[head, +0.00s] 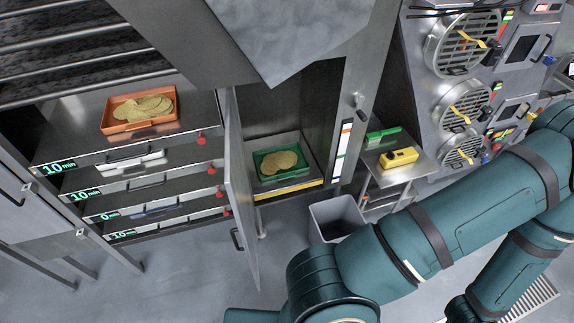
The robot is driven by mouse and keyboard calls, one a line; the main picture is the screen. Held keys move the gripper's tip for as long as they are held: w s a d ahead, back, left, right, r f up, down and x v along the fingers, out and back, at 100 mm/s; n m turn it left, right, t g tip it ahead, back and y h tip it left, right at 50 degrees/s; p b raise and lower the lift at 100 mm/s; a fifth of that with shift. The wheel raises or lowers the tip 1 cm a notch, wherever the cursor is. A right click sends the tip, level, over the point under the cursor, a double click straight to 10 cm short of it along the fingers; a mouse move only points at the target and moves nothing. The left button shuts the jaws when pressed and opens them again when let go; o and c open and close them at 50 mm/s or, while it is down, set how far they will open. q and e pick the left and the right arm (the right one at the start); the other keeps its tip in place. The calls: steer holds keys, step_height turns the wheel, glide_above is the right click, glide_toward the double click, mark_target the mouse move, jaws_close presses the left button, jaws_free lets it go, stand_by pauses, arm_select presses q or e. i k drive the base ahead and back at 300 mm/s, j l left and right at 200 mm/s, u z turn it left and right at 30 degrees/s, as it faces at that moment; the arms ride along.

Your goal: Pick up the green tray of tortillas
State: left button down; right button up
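The green tray (259,165) sits inside an open metal cabinet, on its lower shelf near the middle of the head view. Several round yellow tortillas (280,167) lie in it. My teal arm comes in from the right and bends across the lower right, well apart from the tray. Neither gripper shows in this view.
The cabinet door (238,190) stands open left of the green tray. An orange tray (111,124) with tortillas sits on the rack at left. A grey bin (338,218) stands below right. A side table (415,172) holds a yellow device (399,157) and a green item (382,137).

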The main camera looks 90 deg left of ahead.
mark_target(281, 163)
steer(key=i+u, duration=0.2)
steer(key=u, duration=0.25)
steer(key=i+u, duration=0.2)
steer(key=u, duration=0.25)
steer(key=i+l+u, duration=0.15)
steer(key=u, duration=0.8)
steer(key=i+l+u, duration=0.1)
steer(key=u, duration=0.35)
steer(key=l+u, duration=0.1)
steer(key=u, duration=0.35)
steer(key=i+l+u, duration=0.1)
steer(key=u, duration=0.35)
steer(key=l+u, duration=0.1)
steer(key=u, duration=0.35)
